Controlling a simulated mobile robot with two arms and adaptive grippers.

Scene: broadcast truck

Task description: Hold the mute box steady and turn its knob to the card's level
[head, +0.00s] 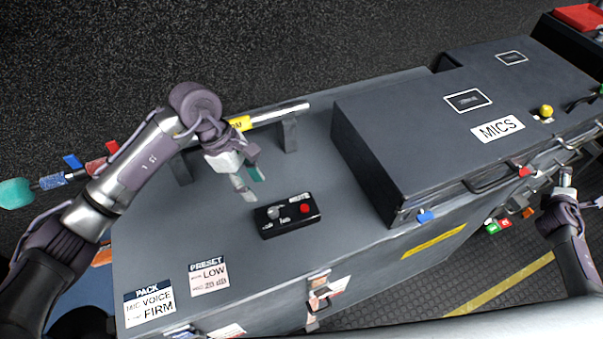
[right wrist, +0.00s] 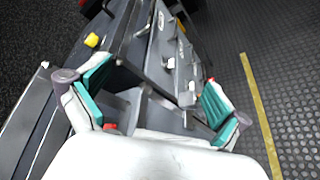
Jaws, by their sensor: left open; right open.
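The mute box (head: 288,216) is a small black box lying on the grey case top in the head view. It has a grey knob (head: 273,213) on its left and a red button (head: 304,209) on its right. The preset card (head: 208,275) lies in front of it to the left and reads LOW. My left gripper (head: 248,186) is open and empty, above and just behind the box, apart from it. My right gripper (right wrist: 155,100) is open and empty in the right wrist view, beside the case fronts. In the head view its fingers are hard to see at the right edge.
A pack card (head: 150,303) reading VOICE, FIRM lies at the front left. A silver bar (head: 280,114) on posts stands behind the box. A raised case marked MICS (head: 498,128) stands to the right. A latch (head: 318,292) sits on the front edge.

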